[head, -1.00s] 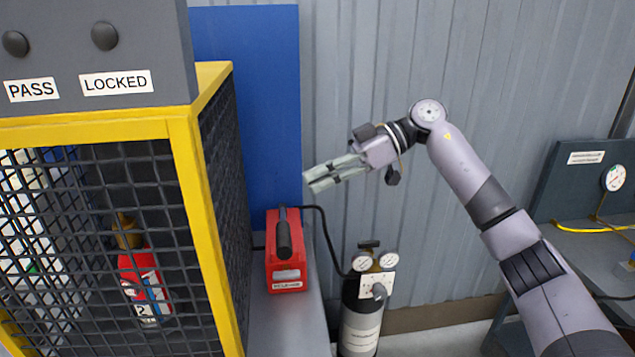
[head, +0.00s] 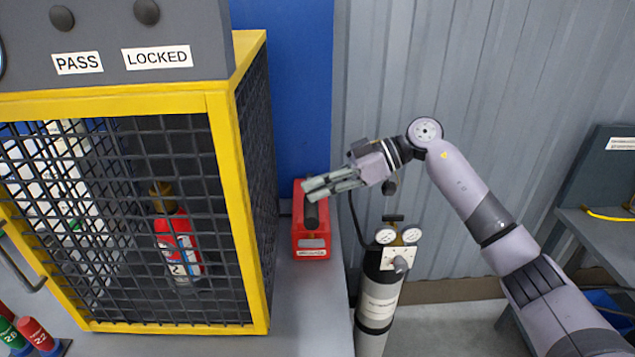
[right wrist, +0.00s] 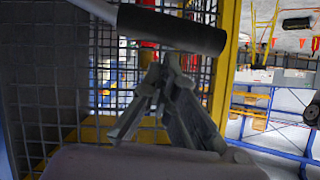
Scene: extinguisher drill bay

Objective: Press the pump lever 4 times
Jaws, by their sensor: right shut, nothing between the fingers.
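The red pump box (head: 311,243) stands on a grey bench beside the cage. Its black lever grip (head: 312,216) shows in the head view just below my right fingertips, which cover its upper part. My right gripper (head: 307,189) is shut and empty, reaching in from the right over the box. In the right wrist view the dark lever grip (right wrist: 172,29) crosses the top of the picture, just beyond the fingertips (right wrist: 163,63). I cannot tell whether they touch it. My left gripper is not in view.
A yellow-framed mesh cage (head: 236,190) holding a red extinguisher (head: 178,245) stands close left of the box. A grey panel with PASS and LOCKED labels (head: 157,57) sits above it. A gas cylinder with gauges (head: 378,300) stands at the right.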

